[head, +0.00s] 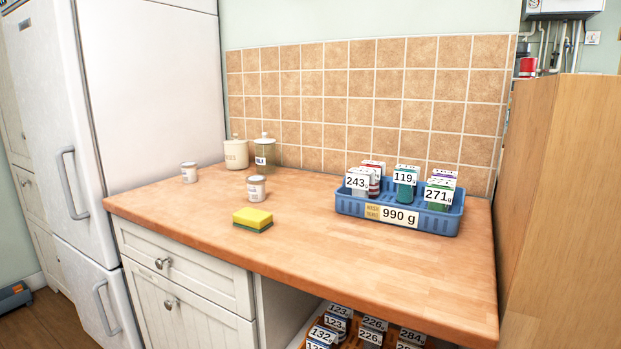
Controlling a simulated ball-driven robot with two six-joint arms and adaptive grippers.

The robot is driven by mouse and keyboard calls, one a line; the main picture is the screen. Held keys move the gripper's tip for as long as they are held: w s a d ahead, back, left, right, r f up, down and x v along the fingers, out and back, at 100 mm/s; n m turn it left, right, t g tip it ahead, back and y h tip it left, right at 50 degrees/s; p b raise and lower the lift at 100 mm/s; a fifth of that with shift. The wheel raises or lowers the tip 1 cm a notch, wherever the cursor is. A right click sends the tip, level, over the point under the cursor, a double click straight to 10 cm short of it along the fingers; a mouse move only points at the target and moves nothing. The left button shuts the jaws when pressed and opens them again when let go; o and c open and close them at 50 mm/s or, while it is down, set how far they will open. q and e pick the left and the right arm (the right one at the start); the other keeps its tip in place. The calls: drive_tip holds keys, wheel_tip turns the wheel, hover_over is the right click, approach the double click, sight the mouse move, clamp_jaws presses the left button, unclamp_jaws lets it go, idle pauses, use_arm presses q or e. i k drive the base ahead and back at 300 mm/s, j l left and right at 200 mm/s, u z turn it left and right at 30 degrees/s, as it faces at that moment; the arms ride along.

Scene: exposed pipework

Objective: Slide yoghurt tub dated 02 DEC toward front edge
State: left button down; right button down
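Two small white tubs with printed labels stand on the wooden worktop (320,235). One tub (189,173) is at the left, near the fridge. The other tub (256,189) is nearer the middle, behind the sponge and in front of a glass jar. Both are upright and set back from the front edge. The print on both is too small to read, so I cannot tell which is dated 02 DEC. Neither of my grippers shows in the head view.
A yellow-green sponge (252,219) lies in front of the middle tub. A cream canister (236,153) and glass jar (264,153) stand behind. A blue crate (347,207) of labelled packets is at the right. The worktop's front middle is clear.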

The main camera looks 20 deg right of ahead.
sight(255, 184)
drive_tip(key=i+j+z, duration=0.4)
drive_tip(key=j, duration=0.25)
drive_tip(key=i+j+z, duration=0.2)
drive_tip(key=j, duration=0.15)
drive_tip(key=i+j+z, duration=0.2)
drive_tip(key=j, duration=0.2)
drive_tip(key=k, duration=0.05)
